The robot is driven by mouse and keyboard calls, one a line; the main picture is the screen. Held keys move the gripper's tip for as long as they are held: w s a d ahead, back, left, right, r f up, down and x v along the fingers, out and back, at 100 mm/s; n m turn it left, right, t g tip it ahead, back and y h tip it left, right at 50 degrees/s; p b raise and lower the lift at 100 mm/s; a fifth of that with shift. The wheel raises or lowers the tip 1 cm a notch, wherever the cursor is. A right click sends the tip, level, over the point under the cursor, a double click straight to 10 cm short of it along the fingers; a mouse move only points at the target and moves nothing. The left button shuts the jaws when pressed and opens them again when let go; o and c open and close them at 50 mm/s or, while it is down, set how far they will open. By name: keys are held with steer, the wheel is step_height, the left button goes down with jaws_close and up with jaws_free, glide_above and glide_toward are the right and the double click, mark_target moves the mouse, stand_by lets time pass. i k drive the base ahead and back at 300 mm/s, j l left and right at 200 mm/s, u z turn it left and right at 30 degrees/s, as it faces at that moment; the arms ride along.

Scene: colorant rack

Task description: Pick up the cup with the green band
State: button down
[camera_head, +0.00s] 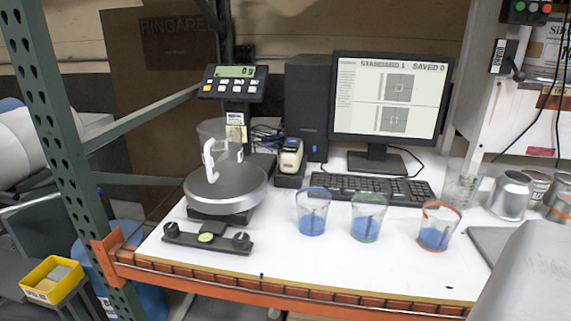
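The cup with the green band (367,229) is a clear cup with a green band at its rim and blue contents low inside. It stands upright on the white table, in the middle of a row of three similar cups. The cup with the blue band (312,226) stands to its left, and the cup with the orange band (433,239) to its right. Clear gaps show between them. My gripper is not in view, so its state and its place relative to the cups are hidden.
Behind the cups are a keyboard (370,188) and a monitor (391,98). A scale (226,188) bearing a clear vessel stands left, with a black bar (207,238) before it. Metal cans (510,194) stand right. An orange rack beam (285,290) edges the white table.

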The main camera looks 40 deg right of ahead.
mark_target(369, 209)
steer(key=z, duration=1.6)
